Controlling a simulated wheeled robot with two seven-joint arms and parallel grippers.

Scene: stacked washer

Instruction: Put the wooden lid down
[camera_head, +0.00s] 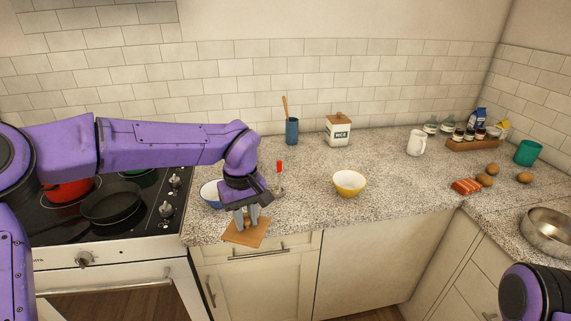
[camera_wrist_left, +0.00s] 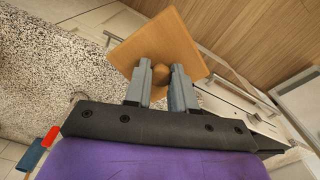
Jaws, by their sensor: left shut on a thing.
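The wooden lid (camera_head: 240,233) is a flat square brown board with a round knob. My left gripper (camera_head: 246,222) is shut on its knob, near the front edge of the counter beside the stove. In the left wrist view the lid (camera_wrist_left: 180,42) hangs off the fingertips of the left gripper (camera_wrist_left: 161,76), with its knob between them. The lid appears to overlap the counter's front edge; its height above it is hard to tell. In the head view, part of my right arm shows at the lower right; its gripper is out of view.
A white-and-blue bowl (camera_head: 211,194) stands just behind the left gripper. A red-handled utensil (camera_head: 279,175) and yellow bowl (camera_head: 349,184) are to the right. The rice canister (camera_head: 338,131) has its own wooden lid. The stove with a black pan (camera_head: 111,203) is left.

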